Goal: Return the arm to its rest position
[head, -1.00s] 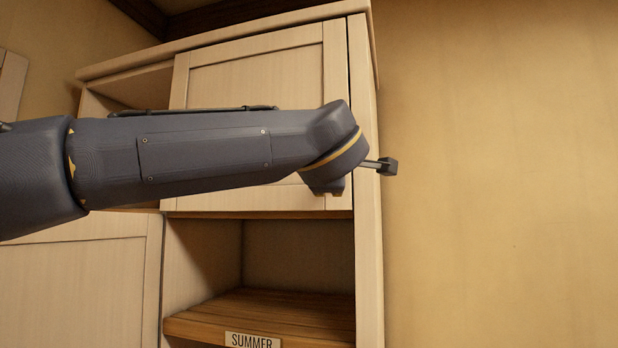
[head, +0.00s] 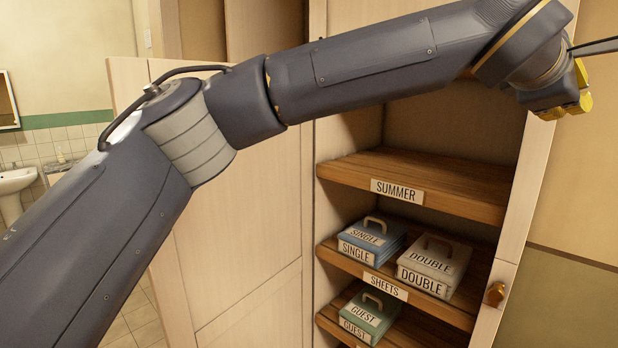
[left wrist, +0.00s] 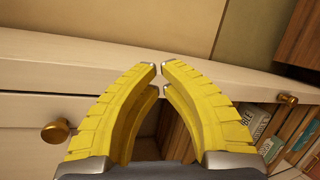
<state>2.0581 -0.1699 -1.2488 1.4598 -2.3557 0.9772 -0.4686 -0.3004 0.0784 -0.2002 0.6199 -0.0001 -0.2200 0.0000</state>
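My left arm reaches across the head view from the lower left to the upper right. My left gripper (head: 572,102) is at its far end, in front of the wardrobe's upper right side, seen mostly edge-on. In the left wrist view the two yellow fingers of the left gripper (left wrist: 158,68) curve together and their tips almost meet, with nothing between them. My right gripper is in neither view.
The wardrobe's open shelves hold a blue SINGLE box (head: 370,238), a cream DOUBLE box (head: 435,265) and a green GUEST box (head: 368,315). A pale door panel (head: 245,240) stands at left. A brass knob (head: 495,294) juts out at right. A sink (head: 14,185) is far left.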

